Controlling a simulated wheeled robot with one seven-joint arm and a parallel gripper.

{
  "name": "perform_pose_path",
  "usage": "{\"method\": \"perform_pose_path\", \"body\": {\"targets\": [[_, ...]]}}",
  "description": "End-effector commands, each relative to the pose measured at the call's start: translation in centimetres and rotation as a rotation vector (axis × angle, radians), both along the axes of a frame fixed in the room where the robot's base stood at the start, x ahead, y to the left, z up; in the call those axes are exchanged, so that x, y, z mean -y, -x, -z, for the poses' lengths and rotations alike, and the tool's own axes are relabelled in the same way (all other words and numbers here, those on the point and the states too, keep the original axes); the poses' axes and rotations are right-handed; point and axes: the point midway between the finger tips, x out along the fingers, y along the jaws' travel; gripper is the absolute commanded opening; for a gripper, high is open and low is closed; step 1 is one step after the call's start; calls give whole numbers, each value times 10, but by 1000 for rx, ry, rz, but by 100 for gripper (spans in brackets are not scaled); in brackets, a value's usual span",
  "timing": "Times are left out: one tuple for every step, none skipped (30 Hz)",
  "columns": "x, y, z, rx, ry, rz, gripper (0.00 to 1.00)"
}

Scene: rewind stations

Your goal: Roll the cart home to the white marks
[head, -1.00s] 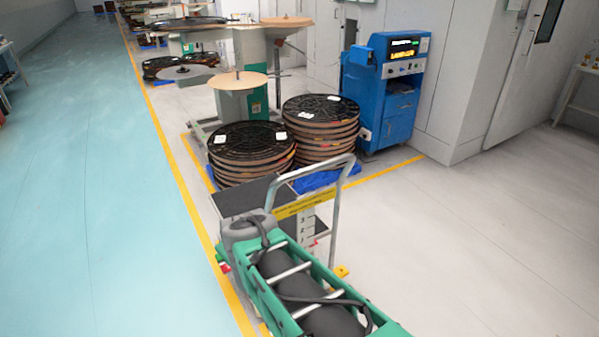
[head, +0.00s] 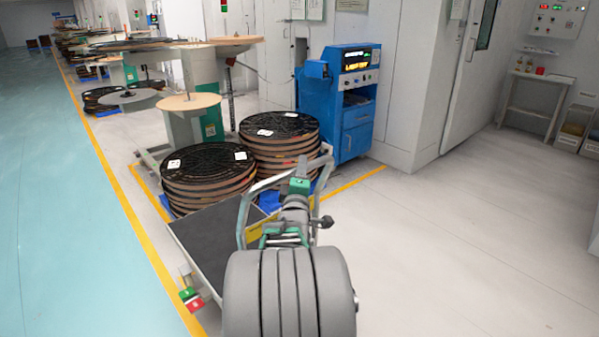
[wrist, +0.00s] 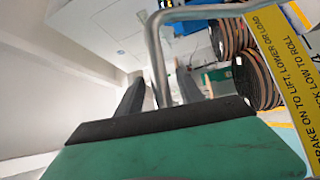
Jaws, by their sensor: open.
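The cart has a dark flat deck (head: 207,240) and a bent grey tube handle (head: 243,212). It stands in front of the reel stacks, just right of the yellow floor line. In the head view my arm covers much of its near side. In the wrist view the handle tube (wrist: 153,45) rises beyond the dark fingers of my gripper (wrist: 160,88). The fingers are apart, with the tube showing between them; I cannot tell whether they touch it. A yellow label (wrist: 285,85) about the brake shows on the cart. I see no white marks in these views.
Two stacks of black reels (head: 207,178) stand behind the cart. A blue machine (head: 340,105) is behind them. A yellow line (head: 140,235) borders the blue-green walkway on the left. Open grey floor (head: 460,250) lies to the right, with a small table (head: 535,100) by the far wall.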

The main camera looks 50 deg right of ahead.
Motion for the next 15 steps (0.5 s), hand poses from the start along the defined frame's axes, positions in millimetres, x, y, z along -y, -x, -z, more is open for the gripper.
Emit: {"method": "perform_pose_path", "body": {"targets": [[3, -2, 0, -1, -1, 0, 44], [4, -3, 0, -1, -1, -1, 44], [4, -4, -1, 1, 0, -1, 44], [5, -4, -1, 1, 0, -2, 44], [4, -4, -1, 1, 0, -2, 44], [4, -4, -1, 1, 0, -3, 44], [4, -4, -1, 1, 0, -3, 44], [4, -5, -1, 1, 0, -3, 44], [3, -5, -1, 1, -1, -4, 43], [3, -5, -1, 1, -1, -4, 41], [3, -5, -1, 1, -1, -4, 38], [3, -5, -1, 1, -1, -4, 35], [3, -5, -1, 1, -1, -4, 33], [3, -5, -1, 1, -1, -4, 30], [3, -5, -1, 1, -1, -4, 27]]}}
